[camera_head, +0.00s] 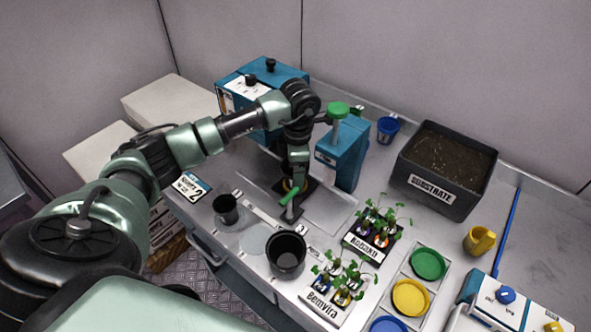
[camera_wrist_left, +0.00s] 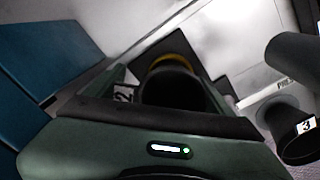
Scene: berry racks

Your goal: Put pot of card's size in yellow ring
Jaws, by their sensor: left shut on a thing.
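The card (camera_head: 190,185) at the table's left front edge shows a large 2; its smaller print is too small to read. My left gripper (camera_wrist_left: 172,100) is shut on a dark pot (camera_wrist_left: 172,88), seen between its fingers in the left wrist view. A label with 2 (camera_wrist_left: 122,93) shows beside this pot. The yellow ring (camera_wrist_left: 172,62) shows just past the pot's rim, over a black square plate. In the head view the gripper (camera_head: 291,190) hides most of ring and pot. I cannot tell whether the pot sits inside the ring. My right gripper is out of view.
A small black pot (camera_head: 226,209) and a larger black pot (camera_head: 287,255) stand in front of the gripper. A blue press-like device (camera_head: 340,155) stands close on its right. Seedling trays (camera_head: 366,246), a substrate box (camera_head: 445,170) and coloured discs (camera_head: 411,297) lie farther right.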

